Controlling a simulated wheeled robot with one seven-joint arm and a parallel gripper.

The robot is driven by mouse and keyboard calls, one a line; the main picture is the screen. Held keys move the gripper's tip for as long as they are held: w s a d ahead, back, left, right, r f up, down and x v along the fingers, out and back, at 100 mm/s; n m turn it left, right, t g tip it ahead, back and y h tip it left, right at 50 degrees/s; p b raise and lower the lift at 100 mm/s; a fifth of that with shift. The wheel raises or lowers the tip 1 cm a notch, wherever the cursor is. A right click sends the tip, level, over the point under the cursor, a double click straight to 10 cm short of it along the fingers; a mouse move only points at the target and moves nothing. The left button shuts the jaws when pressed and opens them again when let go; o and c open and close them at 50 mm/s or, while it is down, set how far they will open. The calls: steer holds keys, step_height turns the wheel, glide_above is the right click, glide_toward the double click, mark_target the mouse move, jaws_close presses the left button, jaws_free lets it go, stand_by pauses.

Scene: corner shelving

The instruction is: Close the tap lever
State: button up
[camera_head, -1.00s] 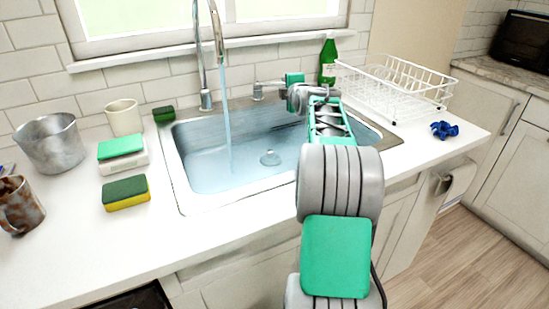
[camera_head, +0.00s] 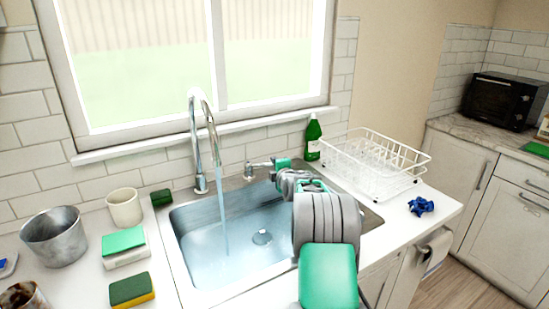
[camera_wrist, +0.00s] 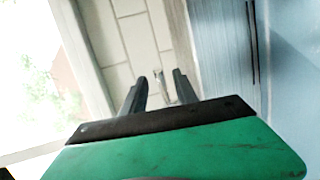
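The tap (camera_head: 195,145) is a tall chrome gooseneck at the back of the sink, and water (camera_head: 222,215) runs from its spout. The tap lever (camera_head: 258,164) is a small chrome handle on a short post just right of the tap, pointing right. My gripper (camera_head: 276,164) is at the lever's right end; my arm partly hides it in the head view. In the wrist view, my gripper (camera_wrist: 160,92) is open, its two dark fingers apart. A thin metal piece, seemingly the lever (camera_wrist: 160,82), shows between or beyond the fingertips; contact cannot be told.
The sink (camera_head: 190,270) lies below my arm. A green bottle (camera_head: 313,138) and a white dish rack (camera_head: 372,160) stand close on the right. Sponges (camera_head: 131,289), a mug (camera_head: 125,207) and a metal pot (camera_head: 54,237) are on the left counter. The window (camera_head: 150,70) is behind.

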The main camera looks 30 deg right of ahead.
steer(key=x, duration=0.5)
steer(key=shift+w+d+f+p, duration=0.2)
steer(key=shift+w+p, duration=0.1)
steer(key=shift+p, duration=0.1)
steer(key=shift+r, duration=0.1)
jaws_close()
stand_by(0.9)
